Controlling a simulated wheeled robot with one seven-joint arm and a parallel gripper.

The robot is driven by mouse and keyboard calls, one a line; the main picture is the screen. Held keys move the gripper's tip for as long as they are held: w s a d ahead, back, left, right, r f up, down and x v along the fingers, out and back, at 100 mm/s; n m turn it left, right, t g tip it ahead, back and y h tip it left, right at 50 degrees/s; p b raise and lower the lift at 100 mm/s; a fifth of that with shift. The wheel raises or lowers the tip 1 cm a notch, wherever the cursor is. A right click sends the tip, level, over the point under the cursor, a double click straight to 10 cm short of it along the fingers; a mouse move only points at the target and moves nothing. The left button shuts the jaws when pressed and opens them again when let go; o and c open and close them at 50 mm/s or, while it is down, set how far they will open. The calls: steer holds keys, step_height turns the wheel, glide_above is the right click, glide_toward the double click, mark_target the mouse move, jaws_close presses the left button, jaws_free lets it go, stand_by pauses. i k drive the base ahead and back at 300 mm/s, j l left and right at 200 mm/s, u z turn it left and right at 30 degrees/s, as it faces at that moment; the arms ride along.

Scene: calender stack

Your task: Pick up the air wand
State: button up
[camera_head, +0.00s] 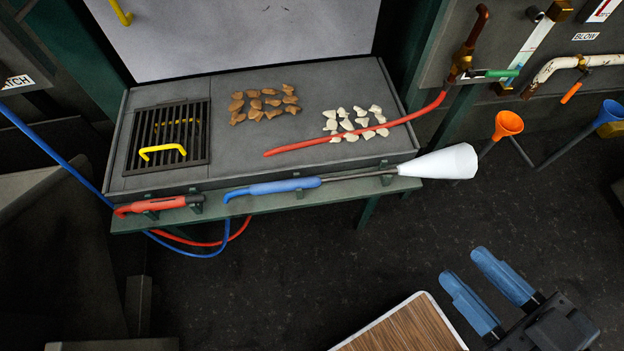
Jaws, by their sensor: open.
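A long wand with a blue handle (272,187), which looks like the air wand, lies along the front edge of the grey bench. Its thin metal shaft (358,176) runs right to a wide white cone (440,163) that juts past the bench corner. Dark brackets sit under the wand. A red-handled tool (160,204) rests to its left on the same edge. My gripper (465,267), with two blue fingers, is at the lower right. It is open and empty, over the floor, in front of the cone and apart from it.
The bench top (240,160) holds a grille (170,135) with yellow handles, brown and white pieces, and a red hose (350,137). A wood-topped surface (400,330) is at the bottom. Dark floor lies clear between.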

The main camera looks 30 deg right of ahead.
mark_target(285, 185)
steer(key=j+u, duration=0.25)
steer(key=u, duration=0.25)
steer(key=i+j+u, duration=0.1)
steer(key=j+u, duration=0.15)
steer(key=u, duration=0.25)
